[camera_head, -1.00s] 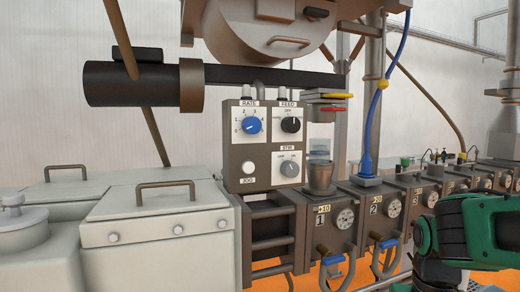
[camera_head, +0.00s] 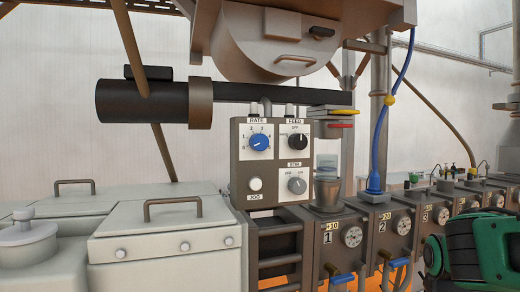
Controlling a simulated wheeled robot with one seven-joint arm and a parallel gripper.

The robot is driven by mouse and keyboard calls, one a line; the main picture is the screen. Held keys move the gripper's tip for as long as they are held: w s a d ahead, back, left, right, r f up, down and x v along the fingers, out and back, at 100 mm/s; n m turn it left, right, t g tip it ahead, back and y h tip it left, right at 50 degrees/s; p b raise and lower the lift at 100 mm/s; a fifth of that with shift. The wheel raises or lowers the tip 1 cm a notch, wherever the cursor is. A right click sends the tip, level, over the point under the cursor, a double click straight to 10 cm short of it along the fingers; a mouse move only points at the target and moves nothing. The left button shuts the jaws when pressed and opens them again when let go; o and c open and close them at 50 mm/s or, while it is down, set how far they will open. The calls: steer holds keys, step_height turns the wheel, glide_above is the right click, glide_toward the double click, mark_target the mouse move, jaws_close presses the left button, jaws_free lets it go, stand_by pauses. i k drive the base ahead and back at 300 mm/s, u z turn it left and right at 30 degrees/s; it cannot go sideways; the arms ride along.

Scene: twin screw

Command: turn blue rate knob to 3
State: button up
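The blue rate knob (camera_head: 259,141) sits on a white dial plate under the word RATE, at the upper left of a grey-brown control panel (camera_head: 241,168). Small numbers ring the knob, but its exact setting is too small to read. My gripper is not in view. Only a green and dark part of my arm shows at the lower right, well apart from the panel.
The black feed knob (camera_head: 298,141), the grey stir knob (camera_head: 297,185) and the white jog button (camera_head: 255,183) share the panel. A clear cylinder over a metal cup (camera_head: 327,190) stands just right. White lidded boxes (camera_head: 165,236) fill the lower left.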

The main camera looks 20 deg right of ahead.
mark_target(258, 142)
steer(key=z, duration=1.3)
steer(key=k, duration=1.95)
steer(key=u, duration=0.85)
steer(key=i, duration=1)
steer(key=z, duration=0.05)
